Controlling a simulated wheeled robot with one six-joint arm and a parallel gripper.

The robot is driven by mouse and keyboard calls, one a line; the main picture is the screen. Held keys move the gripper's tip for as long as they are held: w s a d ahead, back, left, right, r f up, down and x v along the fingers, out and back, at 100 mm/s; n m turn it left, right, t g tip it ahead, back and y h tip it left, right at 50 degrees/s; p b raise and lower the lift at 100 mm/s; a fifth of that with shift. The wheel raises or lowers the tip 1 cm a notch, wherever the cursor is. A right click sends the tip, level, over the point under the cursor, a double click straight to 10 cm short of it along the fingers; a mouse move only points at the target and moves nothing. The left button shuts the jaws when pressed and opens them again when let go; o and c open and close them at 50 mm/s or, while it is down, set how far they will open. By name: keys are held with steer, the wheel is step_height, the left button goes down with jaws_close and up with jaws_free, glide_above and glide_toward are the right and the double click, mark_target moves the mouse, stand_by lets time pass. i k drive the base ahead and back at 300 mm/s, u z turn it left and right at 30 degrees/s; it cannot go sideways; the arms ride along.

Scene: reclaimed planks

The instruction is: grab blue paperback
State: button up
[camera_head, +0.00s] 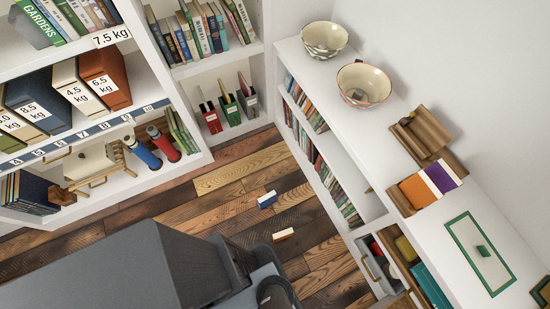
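A small blue and white book-like block (267,199) lies on the plank floor, in the open between the shelves. I cannot tell for sure that it is the blue paperback. Blue spines also show among the upright books (203,30) on the back shelf, too small to tell apart. My gripper's fingers do not show; only grey parts of my own body fill the lower left and bottom middle.
A red-brown and cream block (284,235) lies nearby on the floor. A white low bookcase (335,150) on the right carries two bowls (324,40) and a wooden stand (424,135). White shelves (205,105) bound the left and back. Floor between is mostly clear.

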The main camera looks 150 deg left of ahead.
mark_target(266, 201)
steer(key=u, duration=5.85)
steer(key=k, duration=1.35)
steer(key=u, duration=1.15)
steer(key=i, duration=0.7)
steer(key=z, duration=0.6)
steer(key=i, duration=1.3)
steer(key=z, duration=1.7)
steer(key=i, duration=0.6)
steer(key=z, duration=0.6)
